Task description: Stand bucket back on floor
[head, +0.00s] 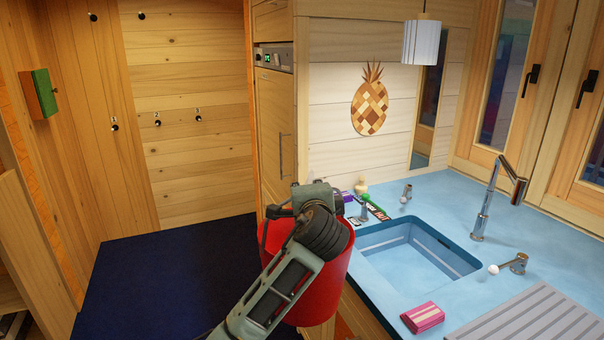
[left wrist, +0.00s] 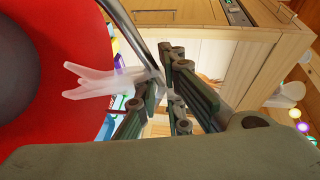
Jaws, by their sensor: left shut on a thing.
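A red bucket (head: 334,282) is off to the front of the counter in the head view, partly hidden behind my left arm. It looks raised, with its rim near the counter's height. My left gripper (head: 284,208) is at the rim and shut on the bucket. In the left wrist view the red bucket (left wrist: 50,75) fills the left side, and a grey metal strip, possibly its handle, runs down to the fingers (left wrist: 163,78). The exact contact is hard to tell. The dark blue floor (head: 160,275) is bare left of the bucket. My right gripper is out of view.
The light blue counter (head: 450,205) with a sink (head: 420,250) is close on the bucket's right. A pink sponge-like block (head: 422,318) lies on it. A tall wooden cabinet (head: 273,130) stands behind. A translucent white object (left wrist: 100,80) shows beside the fingers.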

